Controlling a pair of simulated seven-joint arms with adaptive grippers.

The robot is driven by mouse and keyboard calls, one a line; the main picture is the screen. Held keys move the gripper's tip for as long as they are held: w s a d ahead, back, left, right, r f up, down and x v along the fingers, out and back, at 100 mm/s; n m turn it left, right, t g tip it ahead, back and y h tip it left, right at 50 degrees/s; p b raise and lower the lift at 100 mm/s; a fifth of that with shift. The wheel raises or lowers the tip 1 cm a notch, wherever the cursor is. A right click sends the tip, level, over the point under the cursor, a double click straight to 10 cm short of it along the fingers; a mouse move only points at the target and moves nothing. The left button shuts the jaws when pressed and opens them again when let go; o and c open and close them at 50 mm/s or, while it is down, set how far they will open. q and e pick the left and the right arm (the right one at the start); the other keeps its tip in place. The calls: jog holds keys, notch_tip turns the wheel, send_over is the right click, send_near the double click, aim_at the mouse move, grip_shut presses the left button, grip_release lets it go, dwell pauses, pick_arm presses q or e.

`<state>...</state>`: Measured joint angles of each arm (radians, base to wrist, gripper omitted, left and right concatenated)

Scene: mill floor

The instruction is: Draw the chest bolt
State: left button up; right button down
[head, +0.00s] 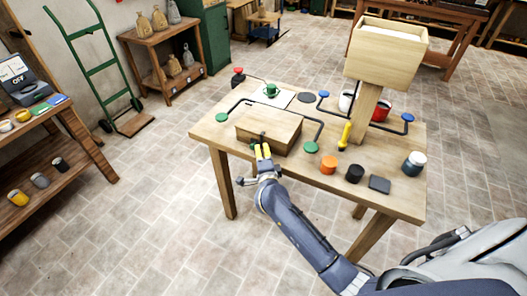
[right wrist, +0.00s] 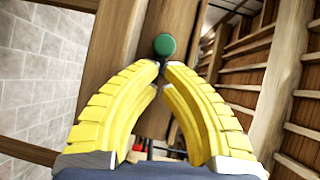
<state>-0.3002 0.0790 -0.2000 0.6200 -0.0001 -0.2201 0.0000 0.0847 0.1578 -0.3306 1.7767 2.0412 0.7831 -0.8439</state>
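The wooden chest (head: 285,125) sits on the front left of the workbench, lid down. My right gripper (head: 262,148), with yellow fingers, is at the chest's front face. In the right wrist view its fingertips (right wrist: 164,66) come together around a dark stem just below a round green knob (right wrist: 165,45), which looks like the bolt's handle. The gripper looks shut on that stem; the rest of the bolt is mostly hidden by the fingers. My left gripper is not in view.

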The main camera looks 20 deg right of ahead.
jog(key=shift+w+a, duration=0.65)
jog(key=shift+w, duration=0.2)
jog(key=shift+s, duration=0.1)
